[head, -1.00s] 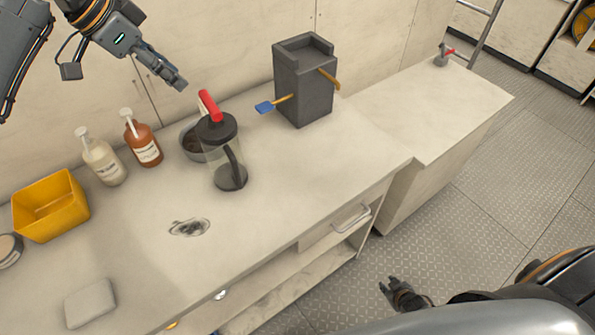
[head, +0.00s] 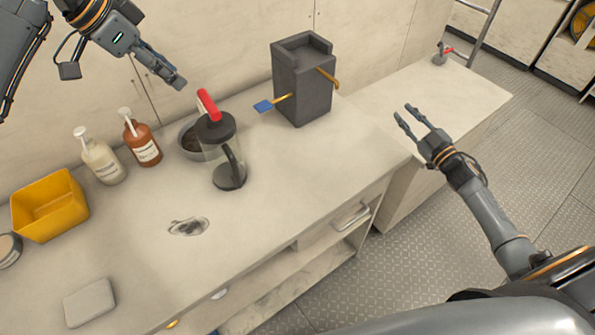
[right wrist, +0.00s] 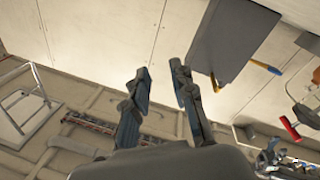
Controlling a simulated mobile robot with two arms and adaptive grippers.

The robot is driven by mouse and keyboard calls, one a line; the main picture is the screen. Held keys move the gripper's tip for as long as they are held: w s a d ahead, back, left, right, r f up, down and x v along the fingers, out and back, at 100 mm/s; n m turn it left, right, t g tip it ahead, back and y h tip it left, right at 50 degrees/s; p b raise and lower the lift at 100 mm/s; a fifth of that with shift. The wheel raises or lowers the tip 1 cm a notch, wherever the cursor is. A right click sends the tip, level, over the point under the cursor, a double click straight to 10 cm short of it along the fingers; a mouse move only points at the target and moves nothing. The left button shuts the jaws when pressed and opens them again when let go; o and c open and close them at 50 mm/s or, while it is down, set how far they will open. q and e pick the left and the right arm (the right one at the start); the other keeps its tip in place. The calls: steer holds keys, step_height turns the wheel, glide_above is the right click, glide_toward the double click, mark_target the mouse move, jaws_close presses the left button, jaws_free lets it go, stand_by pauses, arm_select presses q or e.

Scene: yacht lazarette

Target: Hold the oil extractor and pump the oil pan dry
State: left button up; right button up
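The oil extractor (head: 221,152) stands upright on the counter, a clear cylinder with a black lid, a black side handle and a red pump handle on top. The dark round oil pan (head: 189,139) sits just behind it, partly hidden by it. My left gripper (head: 181,84) hangs above and behind the extractor, apart from it; its fingers look close together, but I cannot tell whether they are shut. My right gripper (head: 405,113) is open and empty above the counter's right part, well right of the extractor. Its spread fingers also show in the right wrist view (right wrist: 160,80).
A dark grey box-like unit (head: 304,85) with a blue-tipped lever stands right of the extractor. Two pump bottles (head: 141,140), a yellow bin (head: 49,206) and a pale block (head: 90,302) are to the left.

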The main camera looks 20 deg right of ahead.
steer(key=a+r+n+g+y, duration=0.2)
steer(key=a+y, duration=0.3)
steer(key=a, duration=0.6)
steer(key=n+g+y, duration=0.3)
steer(key=g+y, duration=0.6)
steer(key=g, duration=0.1)
glide_toward(239, 183)
steer(key=d+r, duration=0.3)
steer(key=r, duration=0.1)
steer(key=x, duration=1.3)
steer(key=shift+s+a+f, duration=0.1)
steer(key=shift+a+f, duration=0.05)
steer(key=shift+f, duration=0.15)
steer(key=shift+c, duration=0.2)
jaws_close()
